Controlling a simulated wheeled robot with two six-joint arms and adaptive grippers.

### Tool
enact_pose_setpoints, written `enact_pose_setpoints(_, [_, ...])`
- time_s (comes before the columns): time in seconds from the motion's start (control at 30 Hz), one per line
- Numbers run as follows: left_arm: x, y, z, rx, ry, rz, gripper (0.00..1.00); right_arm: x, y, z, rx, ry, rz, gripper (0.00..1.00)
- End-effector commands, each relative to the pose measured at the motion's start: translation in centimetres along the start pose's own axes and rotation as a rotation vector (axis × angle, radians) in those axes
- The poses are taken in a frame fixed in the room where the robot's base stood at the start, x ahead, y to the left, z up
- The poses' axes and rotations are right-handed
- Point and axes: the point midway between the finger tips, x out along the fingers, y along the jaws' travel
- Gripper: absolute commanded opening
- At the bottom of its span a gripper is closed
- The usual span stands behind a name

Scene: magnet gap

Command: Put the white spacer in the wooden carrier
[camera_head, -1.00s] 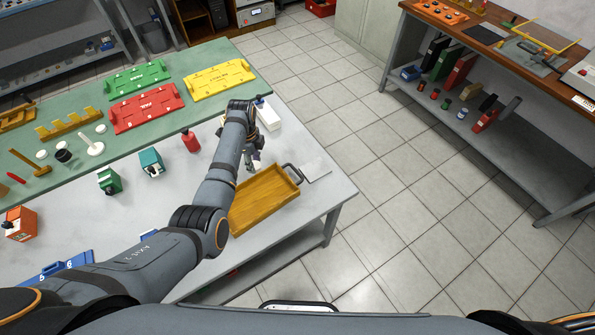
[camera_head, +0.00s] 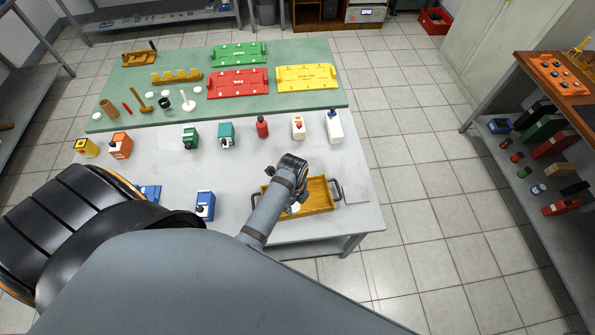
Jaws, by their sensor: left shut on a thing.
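The wooden carrier (camera_head: 319,197) is a shallow tray with dark handles at its ends, on the right front of the grey table. My left gripper (camera_head: 292,205) is over the carrier's left part, its fingers mostly hidden by my wrist and arm. It is shut on a small white round piece, which looks like the white spacer (camera_head: 296,208) and shows only in part. I cannot tell whether the piece touches the carrier floor. My right gripper is not in view.
Behind the carrier stand a red bottle (camera_head: 262,127) and several small coloured containers, including a white one (camera_head: 334,127). A blue one (camera_head: 205,205) stands to the left. The green mat (camera_head: 290,107) holds coloured plates and small white parts. The table's right edge is close to the carrier.

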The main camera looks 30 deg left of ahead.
Motion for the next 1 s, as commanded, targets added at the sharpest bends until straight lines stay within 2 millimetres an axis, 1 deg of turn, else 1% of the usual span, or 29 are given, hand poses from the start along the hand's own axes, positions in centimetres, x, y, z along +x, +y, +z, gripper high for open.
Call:
enact_pose_setpoints(0.07, [0.3,-0.5,0.0,0.001,0.000,-0.001,0.11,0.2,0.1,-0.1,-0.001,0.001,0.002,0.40])
enact_pose_setpoints(0.17, [1.1,-2.5,-0.1,0.002,0.000,-0.003,0.11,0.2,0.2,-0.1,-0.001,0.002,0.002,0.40])
enact_pose_setpoints(0.3, [2.8,-6.5,-0.4,0.002,0.000,-0.001,0.11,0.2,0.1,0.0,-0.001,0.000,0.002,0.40])
enact_pose_setpoints(0.43, [4.2,-9.7,-0.6,0.002,0.000,-0.001,0.11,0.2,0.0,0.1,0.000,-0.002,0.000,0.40])
enact_pose_setpoints(0.5, [6.1,-10.7,-0.6,0.002,-0.001,0.000,0.11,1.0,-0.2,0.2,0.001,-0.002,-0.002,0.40])
enact_pose_setpoints(0.53, [6.8,-11.2,-0.7,0.001,-0.001,0.001,0.11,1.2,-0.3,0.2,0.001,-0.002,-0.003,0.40])
enact_pose_setpoints(0.57, [8.2,-11.5,-0.7,0.000,-0.001,-0.003,0.11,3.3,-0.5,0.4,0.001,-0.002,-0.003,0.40])
enact_pose_setpoints(0.6, [8.9,-12.0,-0.8,0.000,0.000,-0.005,0.11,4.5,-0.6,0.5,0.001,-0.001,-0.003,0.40])
enact_pose_setpoints(0.7, [9.7,-12.9,-0.8,0.000,0.000,-0.004,0.11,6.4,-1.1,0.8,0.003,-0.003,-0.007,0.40])
enact_pose_setpoints(0.8, [9.9,-13.4,-0.9,0.000,0.000,-0.002,0.11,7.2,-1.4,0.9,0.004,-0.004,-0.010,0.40])
enact_pose_setpoints(1.0, [9.6,-13.6,-0.9,0.000,0.000,-0.001,0.11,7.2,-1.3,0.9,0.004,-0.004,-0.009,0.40])
